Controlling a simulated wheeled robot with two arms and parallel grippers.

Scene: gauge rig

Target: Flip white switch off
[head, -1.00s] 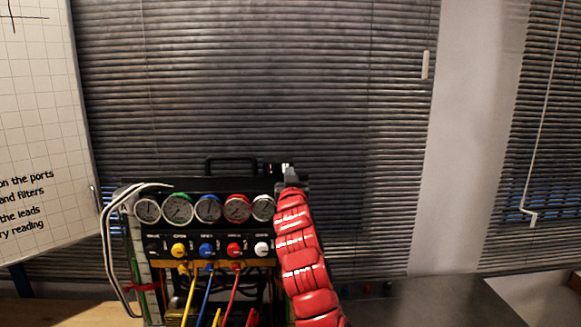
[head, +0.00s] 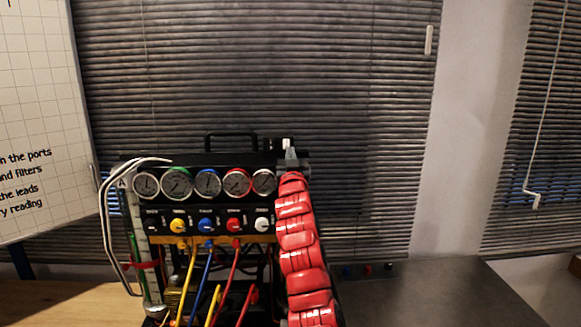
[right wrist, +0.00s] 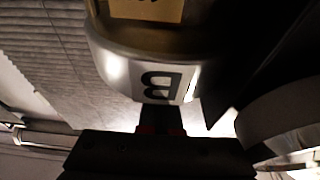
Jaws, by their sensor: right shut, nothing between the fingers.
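A small white piece (head: 287,144) shows at the top right of the black gauge rig (head: 190,158), beside a dark block. It may be the white switch, but it is too small to tell its position. A white knob (head: 263,225) sits at the right end of the panel's knob row. My right gripper (head: 290,158) is at the rig's top right corner, just below the small white piece in the picture. In the right wrist view its shut, empty fingers (right wrist: 160,120) are close to a pale rounded part marked B (right wrist: 155,82); I cannot tell if they touch. My left gripper is out of view.
Gauges (head: 208,184) and yellow, blue and red knobs line the panel, with coloured leads (head: 192,285) hanging in front. White tubes (head: 108,230) loop at the left. A dark grey surface (head: 430,295) is largely clear at the right. A whiteboard (head: 40,120) stands left.

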